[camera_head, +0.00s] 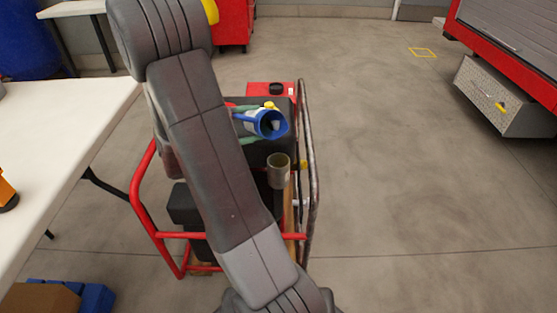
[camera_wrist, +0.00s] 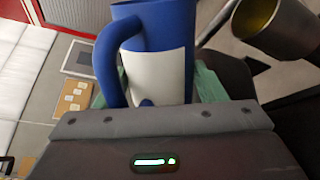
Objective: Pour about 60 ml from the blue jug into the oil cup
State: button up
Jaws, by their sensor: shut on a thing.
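The blue jug (camera_head: 268,124), with a white panel on its side, is held above the cart in the head view. It looks tilted, with its open mouth toward the right and the camera. The jug fills the middle of the wrist view (camera_wrist: 150,60). My gripper (camera_head: 247,123) is shut on the jug with its green fingers on either side. The oil cup (camera_head: 278,174), a grey-olive open cylinder, is just below and in front of the jug, apart from it. In the wrist view the cup (camera_wrist: 284,34) is at upper right, with a yellowish inside. I see no stream; the jug's liquid level is hidden.
A red-framed cart (camera_head: 150,215) with dark machinery stands under the jug, partly hidden by my arm. Its upright grey rail (camera_head: 309,160) is right of the cup. A white table (camera_head: 60,130) is at left. The floor (camera_head: 420,180) at right is clear.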

jog(key=shift+r, duration=0.1)
jog(key=shift+r+p, duration=0.4)
jog(key=shift+p, duration=0.35)
jog(key=shift+n+p, duration=0.8)
jog(key=shift+p, duration=0.15)
jog(key=shift+f+n, duration=0.25)
jog(key=shift+n, duration=0.05)
jog(key=shift+s+d, duration=0.1)
